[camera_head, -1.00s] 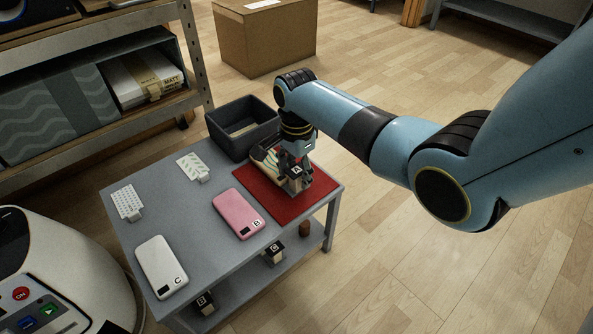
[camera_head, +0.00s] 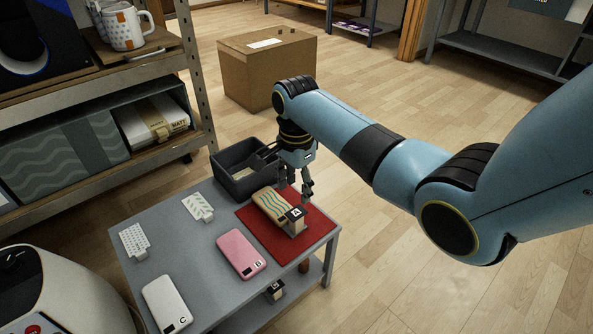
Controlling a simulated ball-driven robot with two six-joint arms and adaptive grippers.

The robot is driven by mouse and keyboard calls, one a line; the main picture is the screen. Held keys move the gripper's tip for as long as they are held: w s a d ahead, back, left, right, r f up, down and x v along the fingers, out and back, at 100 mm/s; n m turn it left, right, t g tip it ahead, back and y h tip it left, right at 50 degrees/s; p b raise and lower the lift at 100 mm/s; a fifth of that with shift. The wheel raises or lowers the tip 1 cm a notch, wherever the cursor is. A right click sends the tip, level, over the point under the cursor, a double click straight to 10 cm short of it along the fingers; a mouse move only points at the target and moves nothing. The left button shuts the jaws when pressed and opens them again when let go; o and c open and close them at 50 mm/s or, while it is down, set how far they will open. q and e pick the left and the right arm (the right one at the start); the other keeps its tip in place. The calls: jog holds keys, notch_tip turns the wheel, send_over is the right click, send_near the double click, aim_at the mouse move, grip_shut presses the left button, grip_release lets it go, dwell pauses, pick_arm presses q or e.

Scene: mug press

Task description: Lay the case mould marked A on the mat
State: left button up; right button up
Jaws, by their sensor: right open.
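The case mould marked A (camera_head: 270,207) has a tan and teal wavy pattern and a dark end block bearing the letter A (camera_head: 295,214). It lies on the red mat (camera_head: 290,249) near the table's right end. My right gripper (camera_head: 294,191) is open and empty, pointing down just behind and above the mould. Its fingers look apart from the block. My left gripper is not in view.
The grey table (camera_head: 195,262) also holds a pink case B (camera_head: 241,253), a white case C (camera_head: 166,304), and two small white pieces (camera_head: 133,240) (camera_head: 198,206). A dark open bin (camera_head: 232,178) stands behind the mat. A metal shelf (camera_head: 195,75) is at left.

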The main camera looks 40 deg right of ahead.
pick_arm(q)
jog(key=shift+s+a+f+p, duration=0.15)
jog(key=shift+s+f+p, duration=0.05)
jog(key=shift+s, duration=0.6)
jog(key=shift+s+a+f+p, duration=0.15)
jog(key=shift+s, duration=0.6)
pick_arm(e)
jog(key=shift+r, duration=1)
jog(key=s+d+f+n+h, duration=0.15)
jog(key=s+f+n, duration=0.75)
jog(key=s+f, duration=1.35)
jog(key=s+f+n, duration=0.2)
jog(key=s+n, duration=0.2)
jog(key=s, duration=0.9)
jog(key=s+d+f+n, duration=0.1)
jog(key=s+f+n, duration=0.2)
jog(key=s, duration=0.9)
jog(key=shift+s+d+f+n, duration=0.15)
jog(key=shift+s+n, duration=0.2)
jog(key=shift+n, duration=0.55)
